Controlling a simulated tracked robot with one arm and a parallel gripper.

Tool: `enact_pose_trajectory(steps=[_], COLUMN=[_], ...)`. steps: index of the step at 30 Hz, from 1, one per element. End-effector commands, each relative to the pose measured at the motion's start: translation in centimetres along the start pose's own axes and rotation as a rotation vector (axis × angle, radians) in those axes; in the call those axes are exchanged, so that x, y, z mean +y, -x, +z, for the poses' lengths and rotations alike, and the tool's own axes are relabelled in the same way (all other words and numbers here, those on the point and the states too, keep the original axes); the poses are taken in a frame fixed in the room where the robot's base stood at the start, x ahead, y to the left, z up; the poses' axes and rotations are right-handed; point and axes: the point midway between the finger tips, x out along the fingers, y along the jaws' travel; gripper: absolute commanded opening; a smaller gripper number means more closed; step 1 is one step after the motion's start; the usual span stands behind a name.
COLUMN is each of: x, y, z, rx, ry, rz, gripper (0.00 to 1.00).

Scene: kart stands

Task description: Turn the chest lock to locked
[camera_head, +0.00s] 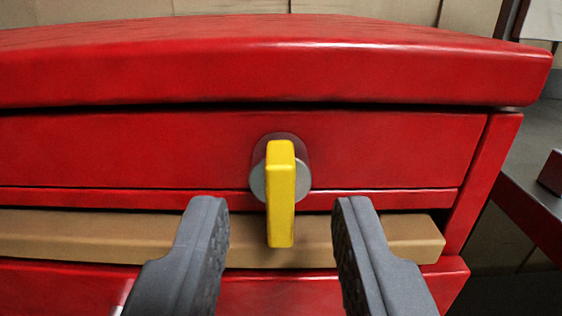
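The red chest (120,150) fills most of the view. Its lock (257,182) is a round grey disc on the front panel with a yellow handle (281,195). The handle stands upright in the picture, its long part running down from the disc. My gripper (280,215) is open, with one grey finger on each side of the handle's lower part. Clear gaps show between both fingers and the handle. Nothing is held.
A tan bar or drawer edge (80,238) runs across the chest front below the lock, behind the fingers. The chest's red lid (280,70) overhangs above. A dark surface with a reddish object (551,172) is at the right.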

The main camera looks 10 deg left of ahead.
Motion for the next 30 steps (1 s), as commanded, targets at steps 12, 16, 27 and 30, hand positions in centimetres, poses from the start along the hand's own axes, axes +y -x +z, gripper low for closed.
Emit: enact_pose_trajectory(steps=[12,16,27,30], x=[0.0,0.0,0.0,0.0], y=[-2.3,-2.5,-2.5,-2.5], z=[0.1,0.0,0.0,0.0], rx=[-0.002,0.000,0.000,0.000], ry=[-0.003,-0.001,0.000,0.000], rz=[0.000,0.000,0.000,0.000], gripper=[0.31,0.31,0.00,0.00])
